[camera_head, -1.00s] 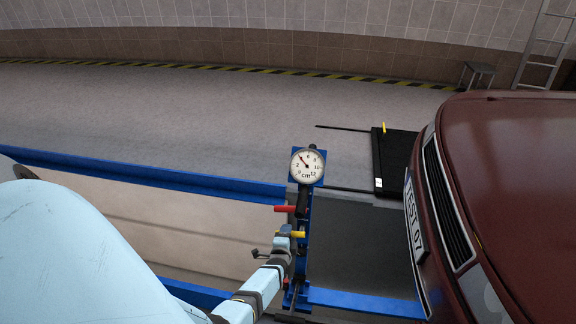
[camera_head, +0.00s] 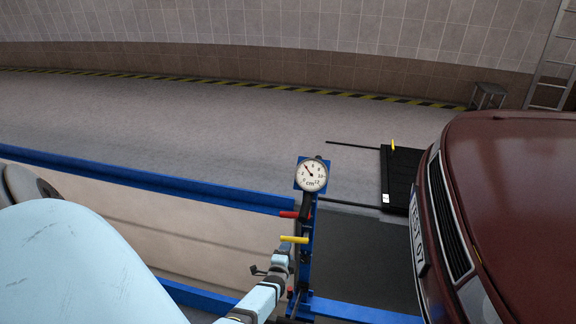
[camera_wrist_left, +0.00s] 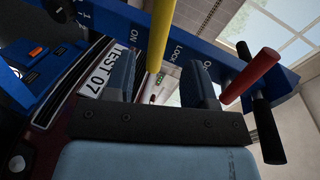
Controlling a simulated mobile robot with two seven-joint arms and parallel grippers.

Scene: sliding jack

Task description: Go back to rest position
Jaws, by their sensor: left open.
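A blue jack post carries a round white dial gauge (camera_head: 311,175) marked in cm. Below the gauge, a red lever (camera_head: 289,214) and a yellow lever (camera_head: 295,239) stick out to the left. My left gripper (camera_head: 283,257) is just below the yellow lever in the head view, open and holding nothing. In the left wrist view, the yellow lever (camera_wrist_left: 160,35) shows in the gap between the open fingers, seemingly beyond them. The red lever (camera_wrist_left: 250,76) is to the right of the right finger there. My right gripper is in neither view.
A dark red car (camera_head: 510,190) with plate TEST 07 stands close at right. Blue rails (camera_head: 150,178) border the pit at left. A black plate (camera_head: 398,180) lies beyond the post. Open floor stretches behind; a stool (camera_head: 488,95) is at the back right.

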